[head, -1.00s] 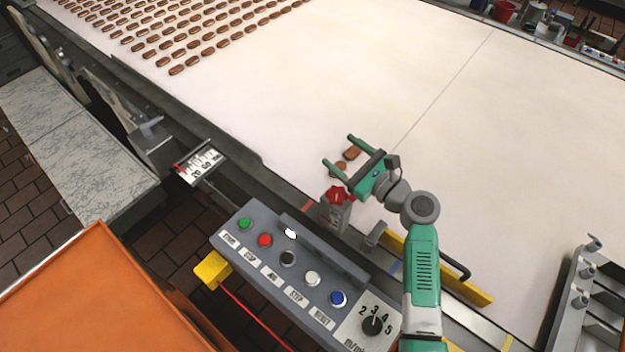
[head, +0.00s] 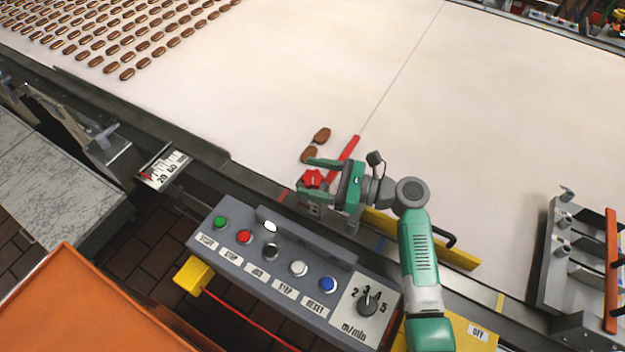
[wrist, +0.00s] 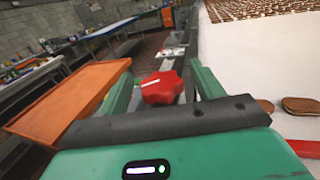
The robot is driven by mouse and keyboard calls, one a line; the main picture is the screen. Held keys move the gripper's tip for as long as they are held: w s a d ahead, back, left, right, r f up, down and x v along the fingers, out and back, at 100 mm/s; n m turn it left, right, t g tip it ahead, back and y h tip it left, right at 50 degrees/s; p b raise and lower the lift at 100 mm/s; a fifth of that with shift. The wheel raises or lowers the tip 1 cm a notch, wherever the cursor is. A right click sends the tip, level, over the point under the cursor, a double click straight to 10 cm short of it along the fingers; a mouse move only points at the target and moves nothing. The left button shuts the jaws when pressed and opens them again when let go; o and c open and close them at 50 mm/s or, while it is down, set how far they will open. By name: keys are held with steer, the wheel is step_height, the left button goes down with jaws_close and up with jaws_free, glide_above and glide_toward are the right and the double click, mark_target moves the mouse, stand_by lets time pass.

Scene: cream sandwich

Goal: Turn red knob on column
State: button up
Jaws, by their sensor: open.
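The red knob (head: 312,178) is a lobed, star-like handle on top of a short grey column (head: 308,211) at the near edge of the belt. The column is partly hidden behind the control panel and my gripper. My gripper (head: 307,180) is open, its green fingers pointing left in the head view at about knob height. In the wrist view, the knob (wrist: 161,88) shows in the gap between the two fingers (wrist: 160,74), with a white mark on its face. I cannot tell whether either finger touches it.
A grey control panel (head: 345,262) with coloured buttons and a dial stands just in front. Two brown cookies (head: 321,135) and a red strip (head: 350,147) lie behind the knob on the white belt (head: 270,90). A yellow bar (head: 455,255) is at right.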

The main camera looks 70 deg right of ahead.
steer(key=shift+w, duration=0.3)
steer(key=c, duration=1)
steer(key=shift+r+p, duration=0.15)
steer(key=shift+p, duration=0.15)
steer(key=shift+a+h+p, duration=0.1)
steer(key=shift+h+p, duration=0.2)
steer(key=shift+p, duration=0.05)
